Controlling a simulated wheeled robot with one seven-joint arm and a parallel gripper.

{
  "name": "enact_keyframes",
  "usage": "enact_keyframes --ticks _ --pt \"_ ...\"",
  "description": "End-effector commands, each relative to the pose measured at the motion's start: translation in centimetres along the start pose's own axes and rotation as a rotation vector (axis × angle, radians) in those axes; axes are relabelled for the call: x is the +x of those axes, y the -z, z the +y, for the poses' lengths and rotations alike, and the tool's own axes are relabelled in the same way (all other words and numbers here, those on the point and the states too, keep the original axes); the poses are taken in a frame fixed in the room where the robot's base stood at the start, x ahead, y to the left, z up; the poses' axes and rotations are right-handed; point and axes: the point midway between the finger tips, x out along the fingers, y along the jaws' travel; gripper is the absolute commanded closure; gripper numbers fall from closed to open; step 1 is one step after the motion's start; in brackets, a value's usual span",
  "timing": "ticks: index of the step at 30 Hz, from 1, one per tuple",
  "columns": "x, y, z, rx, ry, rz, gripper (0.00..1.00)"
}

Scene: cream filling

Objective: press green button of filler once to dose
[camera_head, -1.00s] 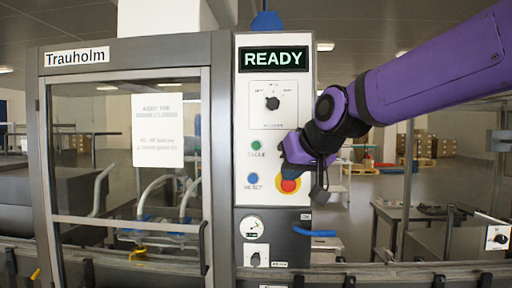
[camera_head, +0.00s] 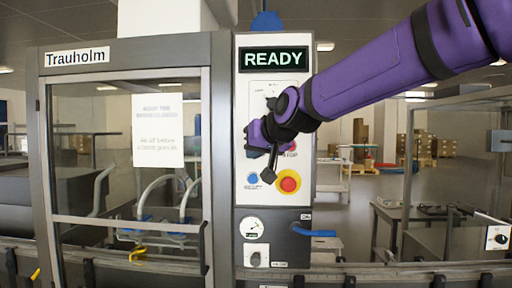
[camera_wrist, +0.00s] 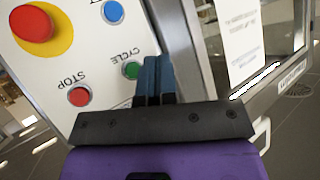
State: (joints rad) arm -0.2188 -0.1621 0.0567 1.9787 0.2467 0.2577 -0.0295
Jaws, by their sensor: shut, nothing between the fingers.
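The filler's control panel (camera_head: 240,213) is a white upright face with a display reading READY (camera_head: 273,59). The green button, labelled CYCLE, shows in the wrist view (camera_wrist: 131,70), just left of my fingertips. In the head view my wrist hides it. My gripper (camera_wrist: 158,60) is shut and empty, with blue fingers side by side. In the head view my gripper (camera_head: 252,138) is in front of the panel at the green button's height. Whether the fingertips touch the panel cannot be told.
A red STOP button (camera_wrist: 78,96), a blue button (camera_wrist: 113,12) and a red emergency knob on a yellow disc (camera_head: 289,181) sit close by. A glazed door (camera_head: 125,200) with a paper notice (camera_head: 158,130) is left of the panel. A blue handle (camera_head: 314,232) sticks out lower right.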

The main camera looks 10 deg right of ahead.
Motion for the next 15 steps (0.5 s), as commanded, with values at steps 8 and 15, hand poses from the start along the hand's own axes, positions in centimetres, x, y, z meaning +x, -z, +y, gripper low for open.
enact_keyframes --ticks 8,15 --pt "2.3 1.6 1.6 0.001 -0.001 -0.001 1.00" --pt "4.3 3.0 3.1 0.001 -0.001 -0.001 1.00"
